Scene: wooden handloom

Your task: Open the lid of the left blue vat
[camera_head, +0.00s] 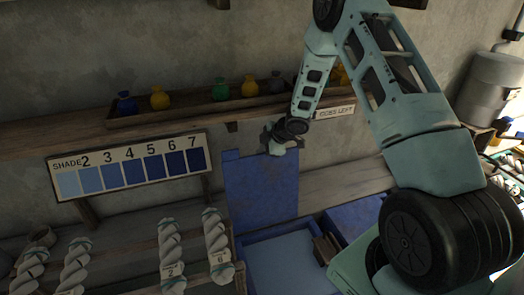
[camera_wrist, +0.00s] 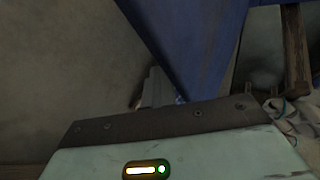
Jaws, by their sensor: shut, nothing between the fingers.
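The left blue vat (camera_head: 243,246) is at bottom centre in the head view, with a pale blue surface inside its dark blue rim. Its blue lid (camera_head: 262,190) stands raised, roughly upright, at the back of the vat near the wall. My gripper (camera_head: 278,149) is at the lid's top edge, shut and empty. In the wrist view the lid (camera_wrist: 195,40) is a large blue panel just beyond a grey finger of my gripper (camera_wrist: 154,92). I cannot tell whether the finger touches the lid.
A second blue vat (camera_head: 352,220) is to the right, partly behind my arm. A shade board (camera_head: 130,166) and white yarn skeins (camera_head: 170,258) are at left. A wall shelf (camera_head: 190,118) with several small coloured bags runs above the lid.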

